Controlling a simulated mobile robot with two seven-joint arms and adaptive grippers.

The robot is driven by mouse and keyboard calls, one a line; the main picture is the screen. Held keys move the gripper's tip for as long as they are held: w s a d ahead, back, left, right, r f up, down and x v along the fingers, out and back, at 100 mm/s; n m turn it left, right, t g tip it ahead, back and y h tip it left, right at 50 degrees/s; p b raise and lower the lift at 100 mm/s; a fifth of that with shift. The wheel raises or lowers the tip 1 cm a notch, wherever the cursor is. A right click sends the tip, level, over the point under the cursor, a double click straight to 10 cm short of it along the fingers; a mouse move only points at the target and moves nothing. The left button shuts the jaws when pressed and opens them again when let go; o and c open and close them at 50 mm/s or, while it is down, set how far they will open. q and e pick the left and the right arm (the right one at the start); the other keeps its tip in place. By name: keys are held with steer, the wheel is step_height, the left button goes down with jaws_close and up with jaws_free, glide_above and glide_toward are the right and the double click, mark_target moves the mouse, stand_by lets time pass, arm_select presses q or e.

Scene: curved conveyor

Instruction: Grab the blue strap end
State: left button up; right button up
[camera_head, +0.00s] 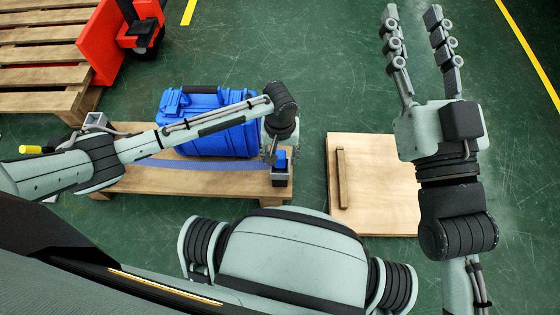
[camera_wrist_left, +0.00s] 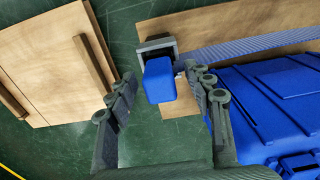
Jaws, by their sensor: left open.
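The blue strap end (camera_wrist_left: 158,82) is a small rounded block at a dark grey holder (camera_wrist_left: 158,45) on the wooden platform's edge. In the head view the strap end (camera_head: 281,156) is at the platform's right end, partly behind my left gripper (camera_head: 270,150). The ribbed blue strap (camera_wrist_left: 250,48) runs from there along the platform beside the blue case (camera_head: 205,120). In the left wrist view my left gripper (camera_wrist_left: 158,84) is open, with one finger on each side of the strap end; contact cannot be told. My right gripper (camera_head: 415,22) is open and empty, away to the right.
A flat wooden board (camera_head: 375,200) with a raised strip lies right of the platform (camera_head: 190,183). Wooden pallets (camera_head: 40,75) and a red machine (camera_head: 105,42) stand at upper left. Green floor is clear at upper middle.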

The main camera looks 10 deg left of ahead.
arm_select(q)
steer(key=shift+c, duration=0.2)
jaws_close()
steer(key=shift+r, duration=0.1)
